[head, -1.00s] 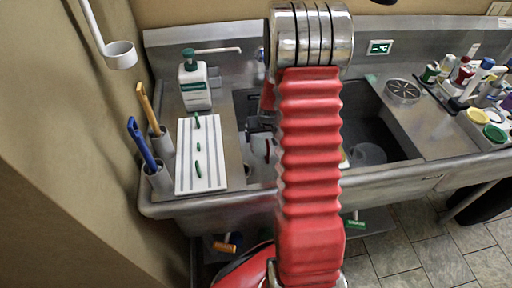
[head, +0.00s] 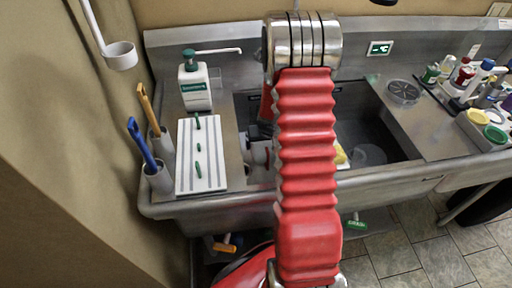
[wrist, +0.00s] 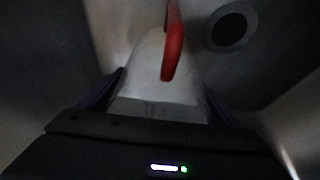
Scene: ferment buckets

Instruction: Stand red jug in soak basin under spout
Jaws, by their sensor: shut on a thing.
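In the wrist view my gripper (wrist: 160,92) is shut on a pale, whitish vessel with a red handle-like strip (wrist: 173,45), which I take to be the red jug (wrist: 146,60). Its base and full outline are blurred or cut off. In the head view my arm hides most of the gripper and jug; a pale piece, likely the jug (head: 259,153), shows left of the arm, inside the soak basin (head: 392,136). I cannot tell whether it touches the floor. A dark round drain (wrist: 231,27) shows beyond the jug. The spout is not clearly seen.
A yellow item (head: 341,155) and a clear round item (head: 368,154) lie in the basin right of my arm. Bottles (head: 463,72) crowd the right side.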

